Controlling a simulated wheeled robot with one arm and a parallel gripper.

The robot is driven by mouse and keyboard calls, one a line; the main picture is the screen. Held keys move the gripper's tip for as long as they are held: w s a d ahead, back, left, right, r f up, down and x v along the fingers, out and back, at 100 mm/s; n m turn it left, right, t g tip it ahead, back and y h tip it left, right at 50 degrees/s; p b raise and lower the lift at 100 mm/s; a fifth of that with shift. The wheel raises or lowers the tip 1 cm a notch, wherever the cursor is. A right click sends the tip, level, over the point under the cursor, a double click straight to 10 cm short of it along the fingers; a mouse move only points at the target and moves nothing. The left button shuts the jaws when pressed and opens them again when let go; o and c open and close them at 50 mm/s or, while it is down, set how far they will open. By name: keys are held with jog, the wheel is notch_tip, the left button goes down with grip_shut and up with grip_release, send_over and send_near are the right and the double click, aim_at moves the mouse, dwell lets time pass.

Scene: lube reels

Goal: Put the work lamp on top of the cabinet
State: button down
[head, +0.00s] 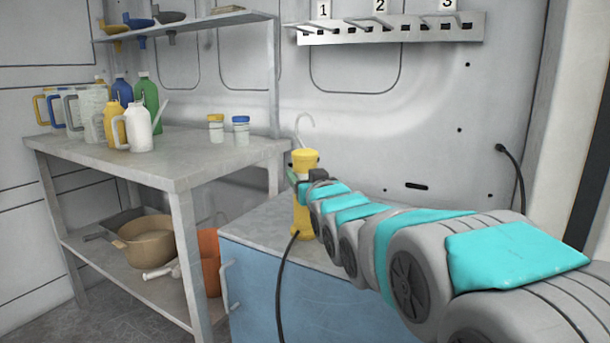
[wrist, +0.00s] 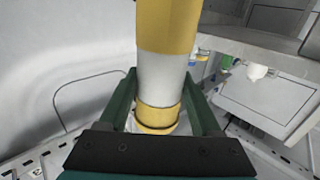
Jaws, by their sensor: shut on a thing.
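The work lamp (head: 303,223) is a yellow upright tube with a pale hook on top and a black cord hanging from its lower end. My gripper (head: 298,180) is shut on its upper part. In the wrist view the green fingers of my gripper (wrist: 163,100) stand on both sides of the yellow and grey lamp (wrist: 166,75). The cabinet (head: 262,282) is blue with a grey top. The lamp's lower end appears over that top; I cannot tell whether it touches. My arm hides the cabinet's right part.
A grey workbench (head: 180,170) at the left holds jugs, bottles and two small jars (head: 241,130). Its lower shelf has a tan pot (head: 145,245). A numbered hook rail (head: 390,30) is on the back wall. The visible cabinet top is otherwise clear.

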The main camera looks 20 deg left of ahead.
jog(key=shift+c, duration=0.4)
grip_release()
jog(key=shift+s+r, duration=0.1)
jog(key=b+v, duration=0.1)
jog(key=v, duration=1.1)
